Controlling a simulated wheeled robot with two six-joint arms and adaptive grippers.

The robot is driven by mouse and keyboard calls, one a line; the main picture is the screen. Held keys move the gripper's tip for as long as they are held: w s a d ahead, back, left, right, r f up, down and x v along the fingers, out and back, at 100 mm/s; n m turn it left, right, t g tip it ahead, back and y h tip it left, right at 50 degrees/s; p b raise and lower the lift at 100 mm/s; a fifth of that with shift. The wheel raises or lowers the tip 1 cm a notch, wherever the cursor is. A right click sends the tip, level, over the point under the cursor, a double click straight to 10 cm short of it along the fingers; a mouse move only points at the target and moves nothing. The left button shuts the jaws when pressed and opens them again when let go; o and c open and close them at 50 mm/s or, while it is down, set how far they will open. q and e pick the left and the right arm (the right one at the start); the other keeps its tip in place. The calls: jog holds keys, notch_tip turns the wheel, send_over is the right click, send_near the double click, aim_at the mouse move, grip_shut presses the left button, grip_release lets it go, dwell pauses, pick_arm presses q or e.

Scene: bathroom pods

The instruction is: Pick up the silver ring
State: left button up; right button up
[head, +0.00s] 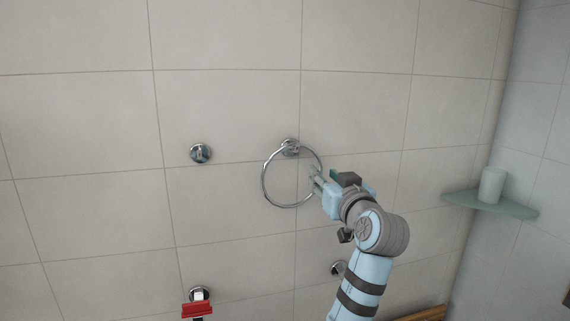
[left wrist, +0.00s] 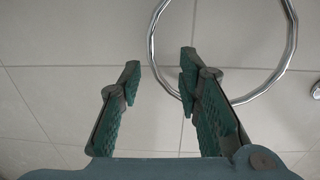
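The silver ring (head: 264,181) hangs from a round chrome wall mount (head: 290,147) on the tiled wall. My left gripper (head: 316,179) is at the ring's right side in the head view, with its fingertips close to the rim. In the left wrist view the ring (left wrist: 292,42) fills the upper right. Part of its rim shows between the two fingertips of my left gripper (left wrist: 160,73), and part is hidden behind the right finger. The fingers are apart, with nothing held between them. I cannot tell whether a finger touches the ring. My right gripper is not in view.
A chrome knob (head: 200,153) is on the wall left of the ring. Below are another mount with a red item (head: 197,310) and a chrome fitting (head: 338,268) near my arm. A glass corner shelf (head: 489,204) holds a white cup (head: 492,185) at right.

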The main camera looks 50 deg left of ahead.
pick_arm(q)
jog(key=x, duration=0.1)
jog(key=p+x, duration=0.1)
jog(key=x, duration=0.2)
jog(key=shift+a+r, duration=0.15)
jog(key=shift+r, duration=0.15)
jog(key=shift+c, duration=1.2)
grip_shut()
jog(key=shift+w, duration=0.1)
